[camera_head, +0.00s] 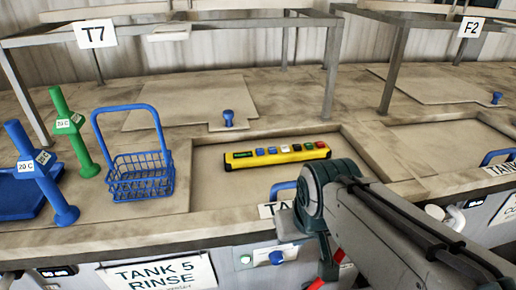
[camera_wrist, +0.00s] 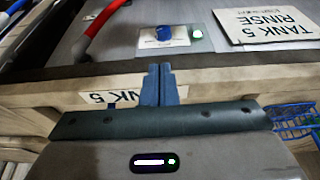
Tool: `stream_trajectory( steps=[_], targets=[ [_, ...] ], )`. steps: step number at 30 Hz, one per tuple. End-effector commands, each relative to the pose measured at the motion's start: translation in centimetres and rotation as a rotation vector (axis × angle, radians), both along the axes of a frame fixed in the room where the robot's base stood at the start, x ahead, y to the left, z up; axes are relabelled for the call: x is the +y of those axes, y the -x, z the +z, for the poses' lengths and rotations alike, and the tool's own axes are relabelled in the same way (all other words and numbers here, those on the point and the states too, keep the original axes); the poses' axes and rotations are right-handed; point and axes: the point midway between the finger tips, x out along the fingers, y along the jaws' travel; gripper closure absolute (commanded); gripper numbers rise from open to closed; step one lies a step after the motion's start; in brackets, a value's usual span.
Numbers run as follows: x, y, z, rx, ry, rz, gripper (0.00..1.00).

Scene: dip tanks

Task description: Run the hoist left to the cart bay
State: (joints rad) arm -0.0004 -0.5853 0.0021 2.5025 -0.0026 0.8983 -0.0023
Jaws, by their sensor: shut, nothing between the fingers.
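A yellow pendant (camera_head: 278,157) with a dark display and a row of coloured buttons lies in the recess of the tank 5 counter. It is probably the hoist control; its button markings are too small to read. Neither the hoist nor the cart bay can be made out. My arm reaches in from the lower right of the head view, its end to the right of and nearer than the pendant. My gripper (camera_wrist: 158,84) shows in the wrist view, fingers together and empty, in front of the counter's front edge. Its fingertips are hidden in the head view.
A blue wire basket (camera_head: 140,176) stands left of the recess, beside green (camera_head: 72,130) and blue (camera_head: 42,175) posts. Metal frames (camera_head: 330,75) stand behind. A blue knob (camera_wrist: 164,33) and the TANK 5 RINSE sign (camera_wrist: 265,25) are on the front panel.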

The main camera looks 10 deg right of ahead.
Motion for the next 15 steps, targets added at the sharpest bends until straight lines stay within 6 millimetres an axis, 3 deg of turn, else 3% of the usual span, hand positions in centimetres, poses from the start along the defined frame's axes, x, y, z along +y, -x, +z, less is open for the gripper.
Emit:
stream_trajectory(
  steps=[4, 7, 15],
  targets=[
    [0.0, -1.3, 0.3, -0.013, -0.010, -0.020, 1.00],
    [0.0, -4.0, 0.9, -0.043, -0.031, -0.058, 1.00],
    [0.3, -15.9, 3.6, -0.172, -0.139, -0.233, 1.00]
  ],
)
